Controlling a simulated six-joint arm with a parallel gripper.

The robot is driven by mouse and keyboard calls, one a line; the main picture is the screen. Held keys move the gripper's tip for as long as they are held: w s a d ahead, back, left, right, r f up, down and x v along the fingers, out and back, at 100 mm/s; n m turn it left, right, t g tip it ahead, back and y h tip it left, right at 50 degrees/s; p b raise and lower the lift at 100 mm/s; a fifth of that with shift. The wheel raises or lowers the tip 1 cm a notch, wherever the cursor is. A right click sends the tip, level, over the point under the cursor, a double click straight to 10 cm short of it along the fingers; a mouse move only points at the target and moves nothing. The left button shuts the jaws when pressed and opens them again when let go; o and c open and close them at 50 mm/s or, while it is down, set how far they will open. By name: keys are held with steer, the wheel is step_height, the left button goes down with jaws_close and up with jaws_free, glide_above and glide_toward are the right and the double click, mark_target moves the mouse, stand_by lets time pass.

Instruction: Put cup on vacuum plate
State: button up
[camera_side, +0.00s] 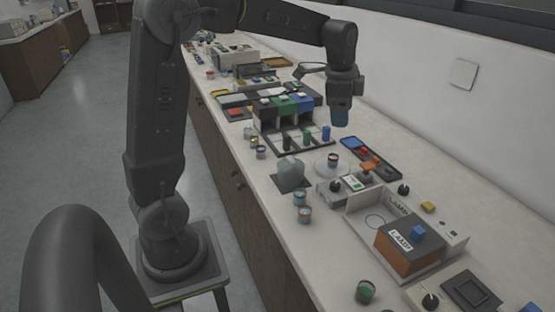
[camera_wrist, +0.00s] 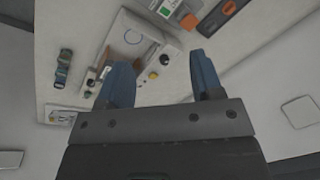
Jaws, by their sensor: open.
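A small banded cup (camera_side: 333,158) appears to stand on a pale round plate (camera_side: 320,167), likely the vacuum plate, below and slightly left of my gripper. Two more banded cups (camera_side: 303,206) stand close together at the bench's front edge. A green-topped cup (camera_side: 365,291) stands nearer the camera. Which cup the task means I cannot tell.
A wooden-sided box (camera_side: 408,248) with a blue knob sits on a pale tray at the right. A grey clear-looking block (camera_side: 290,172) stands left of the round plate. A black tray (camera_side: 371,157) with coloured parts lies along the wall side. Colored bins (camera_side: 285,112) stand farther back.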

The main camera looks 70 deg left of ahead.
steer(key=s+d+n+t, duration=0.1)
steer(key=s+d+n, duration=0.1)
steer(key=s+d, duration=0.2)
steer(key=s+d+n+t, duration=0.1)
steer(key=s+d+n, duration=0.2)
steer(key=s, duration=0.7)
steer(key=s+d+f+n+t, duration=0.1)
steer(key=s+d+n, duration=0.2)
steer(key=s+d, duration=0.2)
steer(key=s, duration=0.3)
steer(key=shift+h, duration=0.3)
